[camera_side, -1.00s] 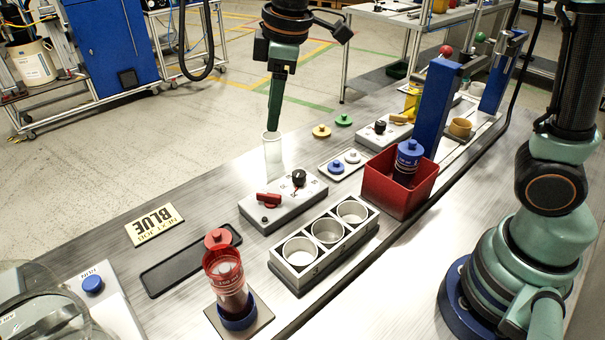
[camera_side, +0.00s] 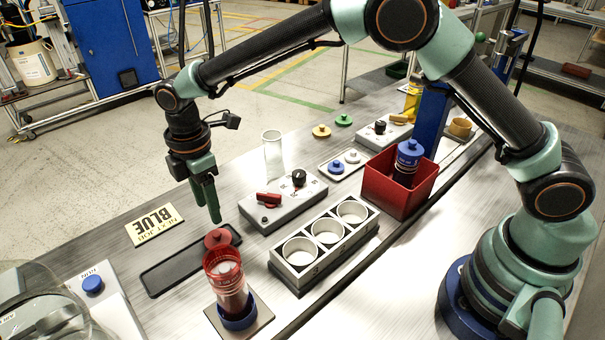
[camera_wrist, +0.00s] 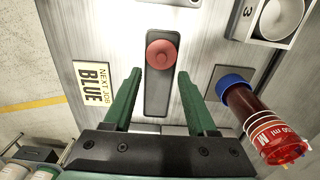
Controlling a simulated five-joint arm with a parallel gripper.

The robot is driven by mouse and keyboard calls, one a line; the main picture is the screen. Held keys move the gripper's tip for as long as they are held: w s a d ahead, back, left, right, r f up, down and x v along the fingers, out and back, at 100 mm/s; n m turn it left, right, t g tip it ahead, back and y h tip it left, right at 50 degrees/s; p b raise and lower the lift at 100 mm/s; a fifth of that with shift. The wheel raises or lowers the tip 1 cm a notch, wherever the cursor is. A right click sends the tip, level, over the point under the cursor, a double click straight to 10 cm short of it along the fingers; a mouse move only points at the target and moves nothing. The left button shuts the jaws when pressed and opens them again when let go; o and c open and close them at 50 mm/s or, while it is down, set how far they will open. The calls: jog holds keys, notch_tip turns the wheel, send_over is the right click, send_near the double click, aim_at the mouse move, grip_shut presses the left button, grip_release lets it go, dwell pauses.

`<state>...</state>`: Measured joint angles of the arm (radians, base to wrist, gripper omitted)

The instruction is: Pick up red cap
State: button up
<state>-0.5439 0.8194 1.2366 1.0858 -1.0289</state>
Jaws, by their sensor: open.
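The red cap (camera_side: 217,238) is a round disc with a knob on top. It sits at the right end of a narrow dark tray (camera_side: 172,273), just behind a red-topped bottle. In the wrist view the cap (camera_wrist: 162,54) lies beyond my fingertips, centred between them in width. My gripper (camera_side: 213,218) is open, empty and pointing down, a little above the cap in the side view. Its two green fingers show apart in the wrist view (camera_wrist: 161,74).
The red-topped bottle (camera_side: 232,290) with a blue lower collar stands close in front of the cap. A three-hole rack (camera_side: 322,251) and a red-lever box (camera_side: 283,204) lie to the right. A NEXT JOB BLUE sign (camera_side: 155,224) lies left.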

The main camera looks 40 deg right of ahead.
aim_at(217, 233)
notch_tip(217, 233, down, 7)
jog(key=shift+s+d+f, duration=0.1)
jog(key=shift+s+d, duration=0.05)
dwell(0.4)
grip_shut()
